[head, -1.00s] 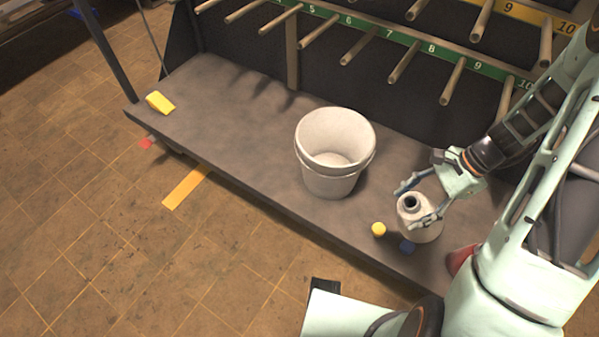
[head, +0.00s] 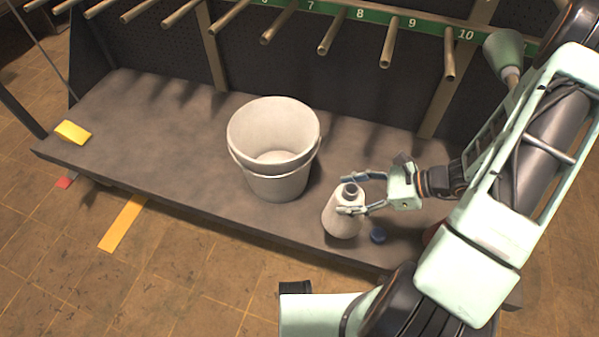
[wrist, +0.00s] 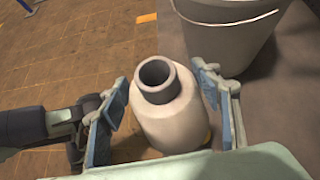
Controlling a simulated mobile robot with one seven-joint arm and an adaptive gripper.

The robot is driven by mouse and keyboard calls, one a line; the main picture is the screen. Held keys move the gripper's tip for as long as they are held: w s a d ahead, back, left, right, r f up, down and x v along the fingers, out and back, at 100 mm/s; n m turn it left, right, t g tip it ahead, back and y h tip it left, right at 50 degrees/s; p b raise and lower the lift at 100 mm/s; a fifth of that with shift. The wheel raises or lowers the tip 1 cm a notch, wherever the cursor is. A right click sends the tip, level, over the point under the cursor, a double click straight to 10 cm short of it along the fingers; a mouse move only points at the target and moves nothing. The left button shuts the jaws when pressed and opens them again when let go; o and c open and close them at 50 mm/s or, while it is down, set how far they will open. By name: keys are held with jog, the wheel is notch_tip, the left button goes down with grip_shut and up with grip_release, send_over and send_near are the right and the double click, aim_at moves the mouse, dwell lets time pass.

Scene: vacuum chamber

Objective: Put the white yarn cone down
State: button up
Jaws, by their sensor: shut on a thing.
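The white yarn cone (head: 341,220) is a pale, bottle-shaped body with a dark grey hollow top, roughly upright near the front edge of the shelf, right of the bucket. My gripper (head: 350,194) has its two fingers on either side of the cone's upper part and is shut on it. In the wrist view the cone (wrist: 172,122) sits between the fingers, its open top facing the camera. Its base is mostly hidden there, and I cannot tell whether it touches the shelf (head: 170,150).
A white bucket (head: 275,184) stands left of the cone. A yellow block (head: 73,133) lies far left. Pegs (head: 390,42) overhang the back; the left shelf is clear.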

jog(key=w+f+b, duration=0.6)
jog(key=w+f, duration=0.6)
jog(key=w, duration=0.2)
jog(key=shift+d+f, duration=0.35)
jog(key=shift+f, duration=0.05)
jog(key=shift+f, duration=0.2)
jog(key=o, duration=2)
jog(key=shift+o, duration=0.2)
